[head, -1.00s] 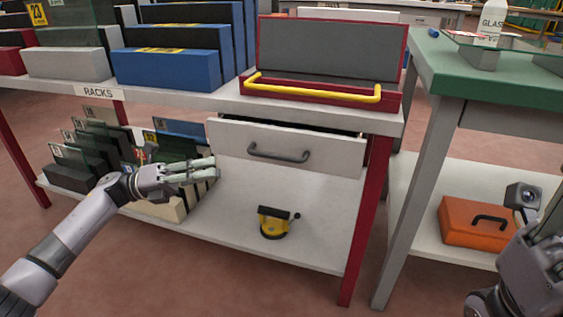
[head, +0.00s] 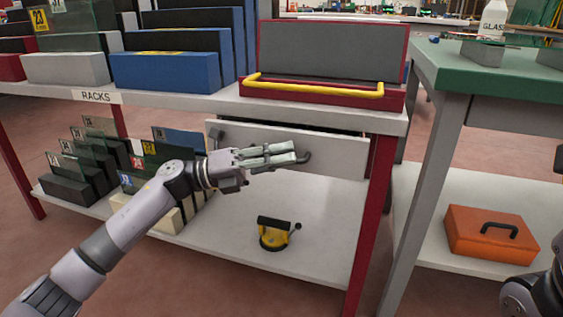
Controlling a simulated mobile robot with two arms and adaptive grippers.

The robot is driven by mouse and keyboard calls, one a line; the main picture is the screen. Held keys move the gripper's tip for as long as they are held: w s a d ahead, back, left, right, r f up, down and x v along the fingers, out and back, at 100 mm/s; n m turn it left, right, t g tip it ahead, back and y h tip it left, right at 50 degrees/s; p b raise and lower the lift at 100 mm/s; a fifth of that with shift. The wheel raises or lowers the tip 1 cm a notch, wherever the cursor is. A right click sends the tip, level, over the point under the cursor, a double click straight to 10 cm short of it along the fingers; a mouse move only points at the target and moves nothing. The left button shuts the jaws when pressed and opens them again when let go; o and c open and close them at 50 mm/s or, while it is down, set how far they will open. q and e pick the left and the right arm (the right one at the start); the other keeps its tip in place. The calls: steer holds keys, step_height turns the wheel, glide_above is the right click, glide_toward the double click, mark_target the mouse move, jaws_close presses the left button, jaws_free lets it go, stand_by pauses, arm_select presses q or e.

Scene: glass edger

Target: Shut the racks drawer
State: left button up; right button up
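The racks drawer (head: 340,155) is a light grey front under the racks table, standing out from the frame with a dark gap above it. Its dark grey handle (head: 305,157) is mostly hidden behind my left gripper (head: 296,153). The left gripper lies in front of the drawer, fingers pointing right and close together, at the handle. I cannot tell whether it touches the handle or holds it. Only part of my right arm shows at the lower right edge; its gripper is out of view.
The racks table (head: 215,102) carries blue racks and a red case (head: 325,95) with a yellow handle. A yellow suction cup tool (head: 273,234) and several small glass racks sit on the lower shelf. A green-topped table (head: 500,90) stands right, with an orange toolbox (head: 490,236) below.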

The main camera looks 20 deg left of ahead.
arm_select(q)
steer(key=shift+c, duration=0.3)
jaws_close()
stand_by(0.5)
